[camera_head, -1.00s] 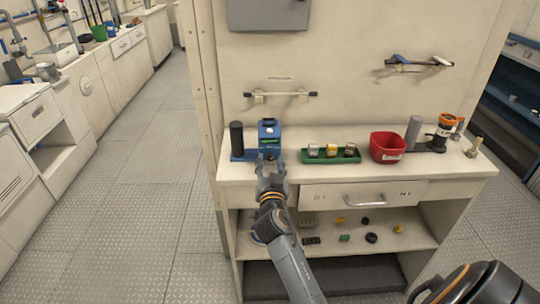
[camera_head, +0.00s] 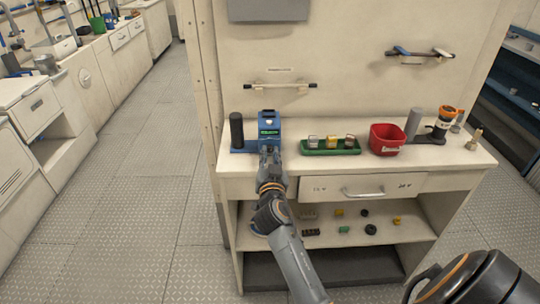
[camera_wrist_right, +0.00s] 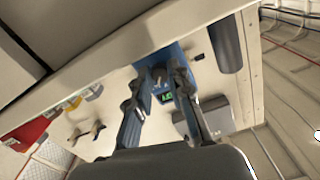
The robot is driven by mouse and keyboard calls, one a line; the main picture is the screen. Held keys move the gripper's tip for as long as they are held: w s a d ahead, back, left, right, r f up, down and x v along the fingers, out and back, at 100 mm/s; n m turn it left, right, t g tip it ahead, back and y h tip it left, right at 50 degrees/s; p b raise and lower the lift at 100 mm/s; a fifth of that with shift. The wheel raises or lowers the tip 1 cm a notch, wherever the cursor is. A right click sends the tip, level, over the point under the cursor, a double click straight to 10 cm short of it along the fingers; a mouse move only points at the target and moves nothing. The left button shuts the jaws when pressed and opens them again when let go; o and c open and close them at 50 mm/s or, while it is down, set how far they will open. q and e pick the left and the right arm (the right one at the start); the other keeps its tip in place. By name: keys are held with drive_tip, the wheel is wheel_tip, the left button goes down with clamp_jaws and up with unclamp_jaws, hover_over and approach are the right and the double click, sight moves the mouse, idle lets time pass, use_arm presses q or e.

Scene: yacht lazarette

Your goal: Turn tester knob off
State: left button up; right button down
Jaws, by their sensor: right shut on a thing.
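The tester is a blue box (camera_head: 268,124) with a lit green display, standing at the left end of the white workbench top. It also shows in the right wrist view (camera_wrist_right: 168,52), with its green display (camera_wrist_right: 167,97) and a small dark knob (camera_wrist_right: 158,75). My right gripper (camera_head: 269,147) reaches the tester's front. In the wrist view its two fingers (camera_wrist_right: 160,72) are on either side of the knob and shut on it. The knob is hidden behind the gripper in the head view, and its exact pointing direction is unclear. My left gripper is not seen.
A dark cylinder (camera_head: 237,130) stands just left of the tester. A green tray (camera_head: 330,151) with small blocks and a red bin (camera_head: 386,139) stand to its right. A drawer (camera_head: 364,187) and a shelf with small parts are below. The floor at left is clear.

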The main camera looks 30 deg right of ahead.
drive_tip(key=n, duration=0.8)
drive_tip(key=shift+d+n, duration=0.1)
drive_tip(key=shift+n, duration=0.2)
drive_tip(key=n+p, duration=0.1)
drive_tip(key=n, duration=0.3)
drive_tip(key=shift+n+p, duration=0.6)
drive_tip(key=shift+n, duration=1.6)
